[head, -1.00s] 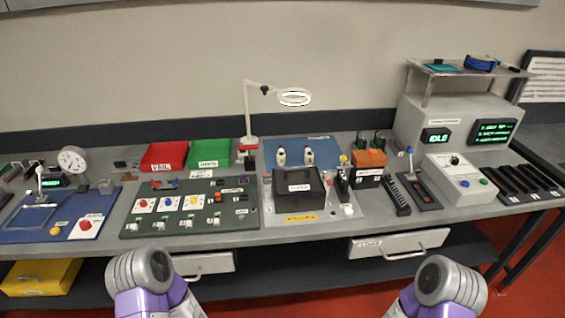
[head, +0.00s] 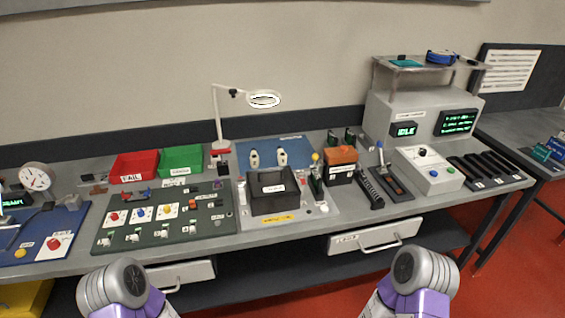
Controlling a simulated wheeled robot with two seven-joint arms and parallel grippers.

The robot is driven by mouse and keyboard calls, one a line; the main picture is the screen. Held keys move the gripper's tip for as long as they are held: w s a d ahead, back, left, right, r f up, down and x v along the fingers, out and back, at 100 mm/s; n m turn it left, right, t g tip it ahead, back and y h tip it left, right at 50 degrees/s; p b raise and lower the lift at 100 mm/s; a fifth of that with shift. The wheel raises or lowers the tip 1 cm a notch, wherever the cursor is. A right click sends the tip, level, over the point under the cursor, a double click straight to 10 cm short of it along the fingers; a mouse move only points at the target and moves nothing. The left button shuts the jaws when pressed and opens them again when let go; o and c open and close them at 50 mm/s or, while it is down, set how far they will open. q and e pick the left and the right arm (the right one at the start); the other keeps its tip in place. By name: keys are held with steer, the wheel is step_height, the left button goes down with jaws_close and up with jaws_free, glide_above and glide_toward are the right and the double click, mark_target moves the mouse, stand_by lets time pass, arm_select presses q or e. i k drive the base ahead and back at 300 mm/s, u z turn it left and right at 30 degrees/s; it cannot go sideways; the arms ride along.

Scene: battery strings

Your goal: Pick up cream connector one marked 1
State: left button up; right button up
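Two small cream pieces stand on the blue mat (head: 270,147) at the back middle of the bench, a left one (head: 254,158) and a right one (head: 282,156). Several small pale pieces (head: 133,238) also sit along the front row of the dark green board (head: 180,213). The marks are too small to read, so I cannot tell which piece is connector 1. Only rounded grey and purple links of my two arms show at the bottom edge. Neither gripper's fingers are in view.
A black box (head: 274,203) stands at the bench middle, before the mat. Red (head: 133,167) and green (head: 183,159) bins are behind the board. A magnifier lamp (head: 219,127), an orange-topped block (head: 341,158) and a grey control box (head: 428,172) stand around. Drawers (head: 374,238) are below.

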mark_target(281, 154)
steer(key=z, duration=2.25)
steer(key=i, duration=1.35)
steer(key=u, duration=3.65)
